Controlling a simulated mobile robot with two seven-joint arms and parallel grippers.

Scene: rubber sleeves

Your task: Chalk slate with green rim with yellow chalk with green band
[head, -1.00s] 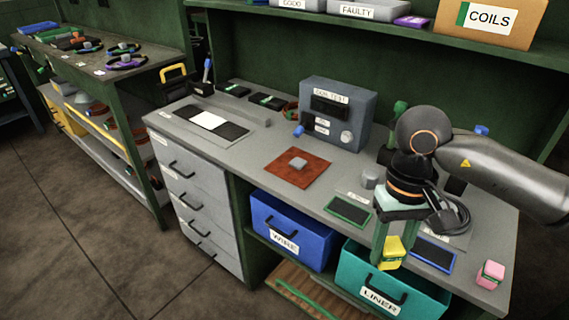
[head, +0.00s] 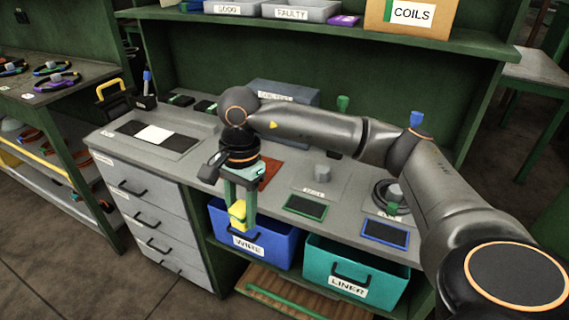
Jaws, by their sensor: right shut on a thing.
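The slate with the green rim (head: 305,206) lies flat near the front edge of the grey bench, with nothing on its dark face. My right gripper (head: 240,203) points down to the left of this slate, near the bench's front edge above the WIRE bin. It is shut on a yellow chalk block (head: 238,216), which hangs below the fingers. The chalk's green band is too small to make out now. A slate with a blue rim (head: 384,232) lies further right, bare. My left gripper is out of view.
The blue WIRE bin (head: 272,250) and teal LINER bin (head: 385,286) stand under the bench edge. A grey block (head: 322,172) stands behind the green-rimmed slate. My right arm partly hides the grey test box (head: 285,92) and the bench's right end.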

